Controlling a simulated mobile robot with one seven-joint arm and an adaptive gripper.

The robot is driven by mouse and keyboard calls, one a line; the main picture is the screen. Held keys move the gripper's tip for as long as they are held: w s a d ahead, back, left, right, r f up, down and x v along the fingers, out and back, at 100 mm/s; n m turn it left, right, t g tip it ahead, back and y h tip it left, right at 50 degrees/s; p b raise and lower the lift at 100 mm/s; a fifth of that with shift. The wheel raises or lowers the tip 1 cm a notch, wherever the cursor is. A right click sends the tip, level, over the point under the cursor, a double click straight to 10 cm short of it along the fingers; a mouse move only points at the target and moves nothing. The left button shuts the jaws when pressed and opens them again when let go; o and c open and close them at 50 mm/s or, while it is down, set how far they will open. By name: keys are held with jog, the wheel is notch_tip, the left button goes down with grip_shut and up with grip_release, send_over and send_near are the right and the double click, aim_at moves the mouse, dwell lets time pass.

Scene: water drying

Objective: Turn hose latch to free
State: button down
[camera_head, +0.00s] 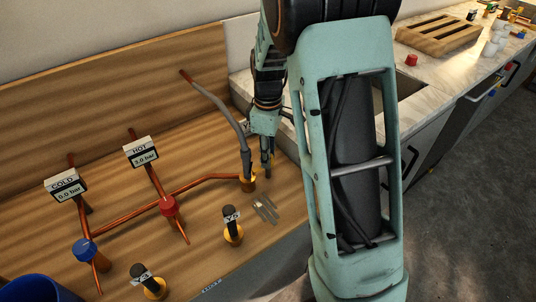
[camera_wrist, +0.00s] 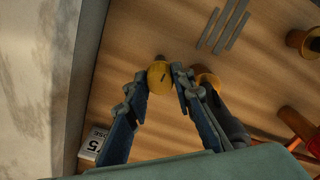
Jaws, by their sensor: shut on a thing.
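In the wrist view, the two fingers of my gripper (camera_wrist: 159,82) stand on either side of a small rounded yellow piece (camera_wrist: 160,74) with a dark tip, which I take to be the hose latch. The fingers are shut on it. Right beside it is the brass hose fitting (camera_wrist: 205,81), with the grey hose (camera_wrist: 228,122) partly behind the right finger. In the head view, my gripper (camera_head: 267,160) points down just right of the grey hose (camera_head: 222,110) and its brass fitting (camera_head: 249,184). The latch is mostly hidden there by the fingers.
A red knob (camera_head: 168,206), a blue knob (camera_head: 85,250) and two black-topped valves (camera_head: 233,226) (camera_head: 152,283) stand on the wooden panel (camera_head: 120,225). Copper pipes run between fittings. Slots (camera_head: 265,210) lie in front of my gripper. A marble counter (camera_head: 425,75) is at right.

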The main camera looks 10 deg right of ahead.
jog(key=m, duration=0.5)
jog(key=shift+p, duration=0.35)
jog(key=m, duration=0.4)
jog(key=shift+m+p, duration=0.3)
jog(key=shift+p, duration=0.05)
jog(key=m, duration=0.4)
jog(key=shift+p, duration=0.4)
jog(key=shift+m+p, duration=0.35)
jog(key=shift+m, duration=1.65)
jog(key=c, duration=1.7)
grip_release()
jog(key=shift+o, duration=0.2)
